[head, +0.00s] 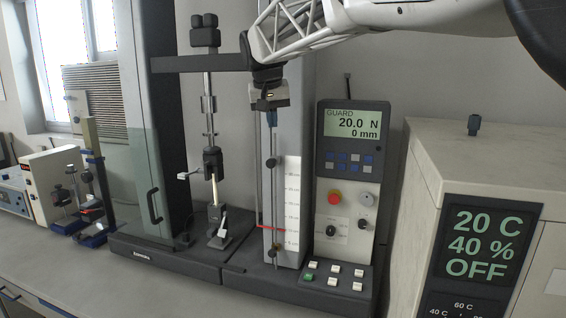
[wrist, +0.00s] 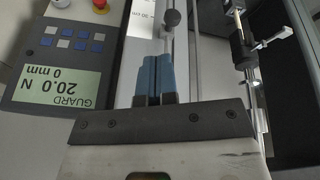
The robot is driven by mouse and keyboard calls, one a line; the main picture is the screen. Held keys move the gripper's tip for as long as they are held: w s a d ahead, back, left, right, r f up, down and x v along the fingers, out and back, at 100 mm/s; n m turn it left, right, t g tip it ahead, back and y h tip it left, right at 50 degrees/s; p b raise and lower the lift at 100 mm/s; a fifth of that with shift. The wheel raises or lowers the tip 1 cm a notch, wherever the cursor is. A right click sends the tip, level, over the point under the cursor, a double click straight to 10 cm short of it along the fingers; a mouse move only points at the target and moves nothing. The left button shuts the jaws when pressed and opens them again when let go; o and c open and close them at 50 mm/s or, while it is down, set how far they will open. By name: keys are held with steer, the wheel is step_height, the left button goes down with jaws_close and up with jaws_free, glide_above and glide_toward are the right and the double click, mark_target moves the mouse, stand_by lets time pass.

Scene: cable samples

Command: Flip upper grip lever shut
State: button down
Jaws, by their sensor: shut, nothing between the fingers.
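The upper grip (head: 212,160) is a dark block hanging on the rod of the tester. Its pale lever (head: 184,175) sticks out sideways to the left, away from the grip body. In the wrist view the upper grip (wrist: 241,52) is at the upper right, with the lever (wrist: 275,40) pointing out to the right. A pale sample (head: 215,191) runs down from the upper grip towards the lower grip (head: 218,238). My gripper (head: 271,118) is shut and empty, above and right of the upper grip, before the scale column. Its blue fingers (wrist: 154,78) are together, apart from the lever.
A dark crossbar (head: 200,63) spans above the upper grip. A clear guard door (head: 148,180) stands open at left. The scale column (head: 284,210) and control panel (head: 350,150) are to the right. A large cabinet (head: 425,190) stands farther right.

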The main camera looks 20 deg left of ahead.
steer(key=w+a+m, duration=0.1)
steer(key=w+a, duration=0.2)
steer(key=a, duration=0.6)
steer(key=w+a+m, duration=0.1)
steer(key=w+a, duration=0.3)
steer(key=a, duration=0.6)
steer(key=m+g, duration=0.1)
steer(key=m, duration=0.2)
glide_above(184, 174)
steer(key=s, duration=0.2)
steer(key=s+x, duration=0.1)
steer(key=x, duration=0.5)
steer(key=shift+s+f, duration=0.15)
steer(key=shift+f, duration=0.15)
steer(key=x, duration=1.2)
steer(key=shift+s+f, duration=0.15)
steer(key=shift+s, duration=0.2)
steer(key=shift+s+f, duration=0.1)
steer(key=shift+f, duration=0.55)
